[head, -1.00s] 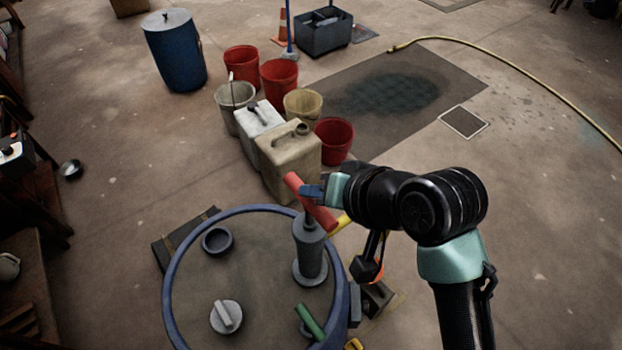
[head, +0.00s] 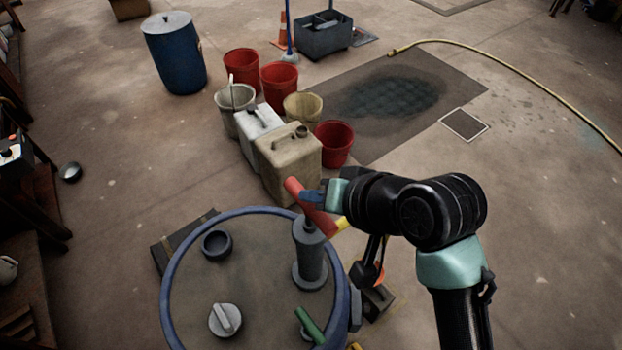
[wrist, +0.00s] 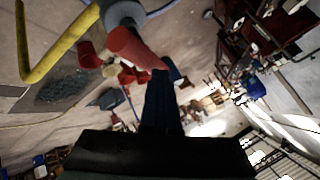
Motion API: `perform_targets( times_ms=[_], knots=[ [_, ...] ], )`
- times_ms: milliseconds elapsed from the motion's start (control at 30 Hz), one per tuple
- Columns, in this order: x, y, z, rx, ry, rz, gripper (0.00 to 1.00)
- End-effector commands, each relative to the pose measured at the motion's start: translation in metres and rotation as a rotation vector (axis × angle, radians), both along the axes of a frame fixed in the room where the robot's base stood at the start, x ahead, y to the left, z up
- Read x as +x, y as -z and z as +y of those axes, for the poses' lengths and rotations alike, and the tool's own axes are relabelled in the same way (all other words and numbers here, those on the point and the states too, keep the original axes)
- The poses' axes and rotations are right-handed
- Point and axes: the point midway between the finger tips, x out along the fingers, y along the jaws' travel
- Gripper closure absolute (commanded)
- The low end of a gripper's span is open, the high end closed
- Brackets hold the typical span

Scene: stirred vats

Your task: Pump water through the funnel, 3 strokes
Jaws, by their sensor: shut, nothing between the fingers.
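A grey upright pump (head: 310,262) stands on the round blue-rimmed vat top (head: 172,275). Its red crossbar handle (head: 294,188) sits low, close above the pump body. My gripper (head: 308,196) is shut with nothing held, its blue fingers against or just beside the handle; I cannot tell whether they touch. In the wrist view the fingers (wrist: 161,95) point at the red handle (wrist: 132,46), and a yellow pipe (wrist: 62,42) bends beside the grey pump. A dark round cup-like opening (head: 217,244), perhaps the funnel, is on the vat top left of the pump.
A grey knobbed cap (head: 225,320) and a green lever (head: 310,325) are on the vat top. Behind the vat stand a beige canister (head: 288,165), a white canister (head: 262,122) and several buckets. A blue drum (head: 175,55) is farther back. Floor to the right is open.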

Motion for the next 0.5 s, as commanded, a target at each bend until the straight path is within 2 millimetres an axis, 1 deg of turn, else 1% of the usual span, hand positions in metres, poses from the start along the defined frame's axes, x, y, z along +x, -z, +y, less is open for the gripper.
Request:
perform_targets(
  times_ms=[33, 500],
  knots=[
    [-0.0006, 0.0034, 0.0003, -0.001, -0.001, 0.006, 1.0],
    [-0.0007, 0.0092, 0.0003, -0.001, -0.001, 0.007, 1.0]
  ],
)
